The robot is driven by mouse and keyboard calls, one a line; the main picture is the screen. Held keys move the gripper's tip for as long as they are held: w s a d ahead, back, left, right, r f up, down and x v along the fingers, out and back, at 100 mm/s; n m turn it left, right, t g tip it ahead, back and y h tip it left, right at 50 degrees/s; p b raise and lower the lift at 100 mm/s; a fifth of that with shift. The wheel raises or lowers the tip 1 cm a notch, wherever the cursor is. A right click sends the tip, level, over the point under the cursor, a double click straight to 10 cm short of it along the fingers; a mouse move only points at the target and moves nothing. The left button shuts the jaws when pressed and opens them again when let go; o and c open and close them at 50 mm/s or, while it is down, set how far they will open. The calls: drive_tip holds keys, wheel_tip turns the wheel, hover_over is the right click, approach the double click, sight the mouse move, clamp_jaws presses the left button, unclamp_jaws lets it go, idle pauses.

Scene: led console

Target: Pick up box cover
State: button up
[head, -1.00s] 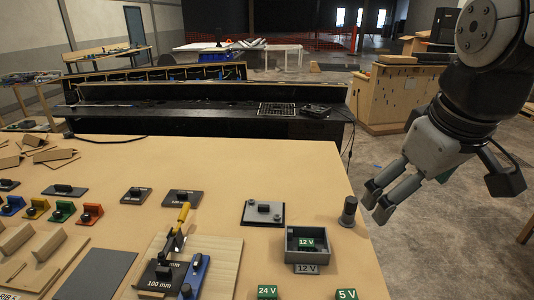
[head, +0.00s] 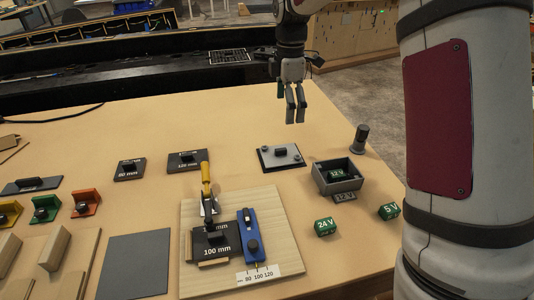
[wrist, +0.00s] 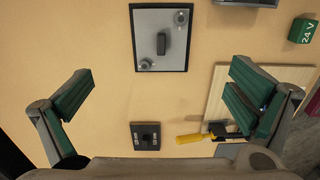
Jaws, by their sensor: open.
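The box cover is most likely the grey plate (head: 270,162) with a black knob and two corner screws. It lies flat on the table, left of the open grey box (head: 320,182), which holds a green 12 V block (head: 336,174). My gripper (head: 295,121) is open and empty, pointing down above the table near the plate. In the wrist view the plate (wrist: 148,28) lies at the top centre, ahead of the space between my spread fingers (wrist: 165,92). Nothing touches the plate.
A dark cylinder (head: 360,140) stands right of the plate. Green 24 V (head: 325,227) and 5 V (head: 389,211) blocks lie in front. A wooden board (head: 285,240) with a yellow-handled clamp (head: 206,178) is nearer. Dark labelled plates (head: 187,167) lie to the left.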

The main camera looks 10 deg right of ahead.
drive_tip(key=p, duration=0.1)
hover_over(281, 149)
drive_tip(key=f, duration=0.5)
drive_tip(key=d+f, duration=0.1)
drive_tip(key=f, duration=0.2)
drive_tip(key=shift+w+f, duration=0.1)
drive_tip(key=shift+f, duration=0.25)
drive_tip(key=f, duration=0.2)
drive_tip(key=a+f+p, duration=0.1)
drive_tip(key=f, duration=0.1)
drive_tip(key=shift+s, duration=0.2)
drive_tip(key=shift+f, duration=0.65)
drive_tip(key=shift+w, duration=0.1)
drive_tip(key=shift+c, duration=0.6)
drive_tip(key=c, duration=1.8)
clamp_jaws()
drive_tip(key=shift+f, duration=0.1)
